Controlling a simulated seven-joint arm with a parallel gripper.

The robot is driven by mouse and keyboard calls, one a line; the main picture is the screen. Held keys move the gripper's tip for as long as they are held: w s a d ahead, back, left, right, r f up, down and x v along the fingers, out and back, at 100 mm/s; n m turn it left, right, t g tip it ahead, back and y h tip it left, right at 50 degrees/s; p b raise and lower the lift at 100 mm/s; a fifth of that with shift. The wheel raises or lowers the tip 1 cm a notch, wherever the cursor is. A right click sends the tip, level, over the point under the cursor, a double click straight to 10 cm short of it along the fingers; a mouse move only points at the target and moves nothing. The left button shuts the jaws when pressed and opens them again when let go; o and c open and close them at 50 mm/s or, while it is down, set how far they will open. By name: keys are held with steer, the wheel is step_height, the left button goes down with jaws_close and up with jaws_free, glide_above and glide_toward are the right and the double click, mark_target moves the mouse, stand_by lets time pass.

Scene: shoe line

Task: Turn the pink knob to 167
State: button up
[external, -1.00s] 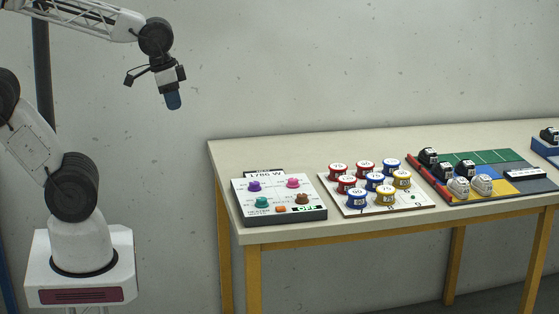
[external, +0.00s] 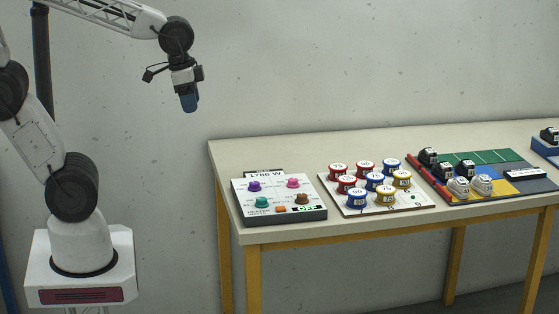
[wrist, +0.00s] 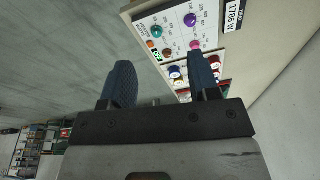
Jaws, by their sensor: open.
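The pink knob (external: 293,183) sits at the back right of a white control panel (external: 240,190) on the table's left end. The panel also bears a purple, a teal and a brown knob, and its display reads 1786 W. In the wrist view the pink knob (wrist: 195,44) shows just beyond the right fingertip. The dial marks are too small to read. My gripper (external: 189,104) is high in the air, left of the table and well apart from the panel. In the wrist view my gripper (wrist: 160,85) is open and empty, with its two blue fingers spread.
A white board (external: 420,205) with several red, blue and yellow round pots stands right of the panel. Further right, a coloured mat (external: 520,187) bears several black and white items. A blue box (external: 546,151) is at the far right. The table's back strip (external: 290,147) is clear.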

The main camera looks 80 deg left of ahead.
steer(key=w+a+f+m+g, duration=0.1)
steer(key=w+f+m, duration=0.2)
steer(key=w, duration=0.4)
steer(key=w+a+f+m, duration=0.1)
steer(key=w+f+m, duration=0.15)
steer(key=w, duration=0.55)
steer(key=m+g, duration=0.2)
steer(key=m, duration=0.4)
glide_above(293, 179)
step_height(293, 179, down, 12)
steer(key=shift+w+r, duration=0.1)
steer(key=shift+w, duration=0.05)
steer(key=shift+f, duration=0.2)
steer(key=shift+s+d+f, duration=0.1)
steer(key=shift+f, duration=1.75)
steer(key=shift+s+f, duration=0.1)
steer(key=shift+f, duration=1.75)
steer(key=c, duration=0.9)
steer(key=shift+c, duration=0.2)
